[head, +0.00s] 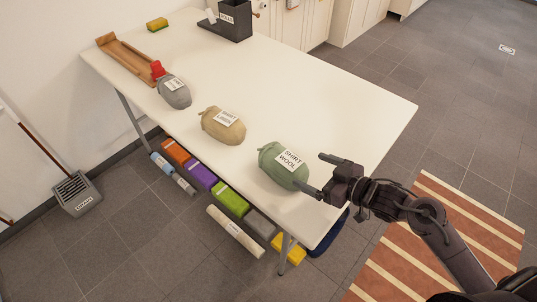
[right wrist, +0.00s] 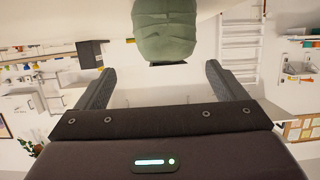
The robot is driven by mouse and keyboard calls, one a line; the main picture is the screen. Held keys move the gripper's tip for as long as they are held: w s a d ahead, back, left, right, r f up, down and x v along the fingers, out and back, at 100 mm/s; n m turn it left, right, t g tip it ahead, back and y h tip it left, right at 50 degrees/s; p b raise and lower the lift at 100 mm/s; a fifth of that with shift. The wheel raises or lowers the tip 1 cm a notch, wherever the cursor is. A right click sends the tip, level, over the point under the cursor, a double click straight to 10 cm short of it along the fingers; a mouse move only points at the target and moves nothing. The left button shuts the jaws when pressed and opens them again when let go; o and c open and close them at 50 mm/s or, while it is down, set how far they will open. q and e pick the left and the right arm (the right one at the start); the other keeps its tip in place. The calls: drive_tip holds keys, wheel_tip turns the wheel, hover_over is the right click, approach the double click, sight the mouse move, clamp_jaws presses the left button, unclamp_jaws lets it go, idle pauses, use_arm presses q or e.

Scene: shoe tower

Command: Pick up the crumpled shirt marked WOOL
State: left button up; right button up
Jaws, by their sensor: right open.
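The crumpled shirt marked WOOL (head: 275,172) is a green rounded bundle with a white label. It lies near the front right end of the white table (head: 345,125). My right gripper (head: 316,174) is open beside its right side, one finger near the bundle's lower right and the other beyond its upper right. In the right wrist view the green bundle (right wrist: 165,30) shows ahead of the fingers, centred between them, with nothing held. I cannot tell whether a finger touches it. My left gripper is not in view.
A tan bundle (head: 222,128) marked LINEN and a grey bundle (head: 174,93) lie farther left on the table. A wooden tray (head: 125,62), a sponge (head: 157,24) and a dark box (head: 232,22) stand at the back. The table's right part is clear.

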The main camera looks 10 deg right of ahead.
sight(299, 167)
drive_tip(key=shift+w+a, duration=0.3)
drive_tip(key=shift+w, duration=0.1)
drive_tip(key=shift+w+a+f, duration=0.15)
drive_tip(key=shift+w+a, duration=0.05)
drive_tip(key=shift+w, duration=0.05)
drive_tip(key=shift+w+a, duration=0.15)
drive_tip(key=shift+w, duration=0.05)
drive_tip(key=shift+x, duration=0.8)
drive_tip(key=x, duration=0.3)
drive_tip(key=shift+a+f+p, duration=0.2)
drive_tip(key=shift+a+p, duration=0.2)
drive_tip(key=shift+a, duration=0.1)
drive_tip(key=shift+w+a+f, duration=0.1)
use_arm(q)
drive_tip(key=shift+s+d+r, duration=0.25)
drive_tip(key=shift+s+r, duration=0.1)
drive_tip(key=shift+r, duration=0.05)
use_arm(e)
drive_tip(key=c, duration=1.1)
